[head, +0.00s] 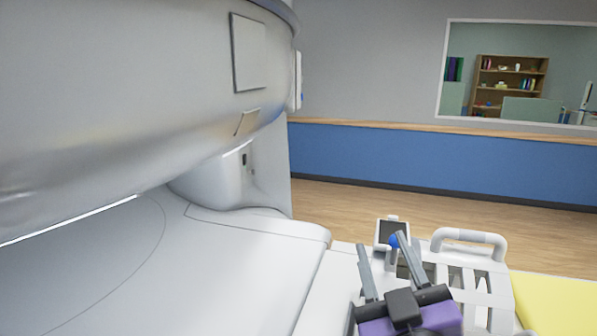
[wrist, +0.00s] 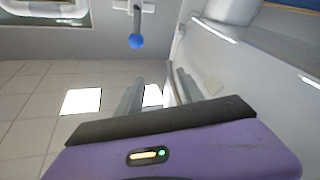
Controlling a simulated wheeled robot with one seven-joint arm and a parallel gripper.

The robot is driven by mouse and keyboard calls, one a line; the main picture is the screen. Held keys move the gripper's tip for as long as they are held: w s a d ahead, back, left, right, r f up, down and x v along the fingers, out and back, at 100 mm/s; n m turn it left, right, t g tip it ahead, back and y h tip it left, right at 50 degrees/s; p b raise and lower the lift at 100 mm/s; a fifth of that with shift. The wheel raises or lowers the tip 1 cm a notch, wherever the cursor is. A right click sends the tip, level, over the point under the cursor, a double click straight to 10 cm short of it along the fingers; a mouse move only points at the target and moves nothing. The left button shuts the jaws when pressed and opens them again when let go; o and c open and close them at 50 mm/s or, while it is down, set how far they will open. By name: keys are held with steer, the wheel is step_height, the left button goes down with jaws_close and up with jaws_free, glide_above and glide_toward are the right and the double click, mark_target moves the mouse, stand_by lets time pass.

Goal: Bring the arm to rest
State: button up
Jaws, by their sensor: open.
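My gripper (head: 381,242) is at the lower right of the head view, with a purple body and two grey fingers. The fingers stand apart with nothing between them, in front of a blue ball-shaped knob (head: 394,241) and a small dark-screened panel (head: 391,228). In the wrist view the gripper (wrist: 160,76) also shows open and empty. The blue knob (wrist: 136,41) appears beyond the fingers there, apart from them. Whether the fingers touch anything in the head view is hard to tell.
The large white magnet (head: 130,100) fills the left, above a white table (head: 200,270). A white slatted frame with a handle (head: 468,238) and a yellow surface (head: 550,300) lie right of the gripper. Wooden floor (head: 420,205) is open behind. Ceiling tiles (wrist: 90,80) show in the wrist view.

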steer(key=s+d+f+m+g, duration=0.1)
steer(key=s+d+f+g, duration=0.1)
steer(key=s+f, duration=0.6)
steer(key=s+d+f+m+g, duration=0.1)
steer(key=s+d+f+m, duration=0.1)
steer(key=s+f, duration=0.7)
steer(key=s+d+f+m+g+b, duration=0.1)
steer(key=s+f, duration=0.8)
steer(key=s, duration=1.1)
steer(key=shift+d+f+m+g, duration=0.3)
steer(key=shift+d+g, duration=0.5)
steer(key=shift+d, duration=0.4)
steer(key=shift+r, duration=0.1)
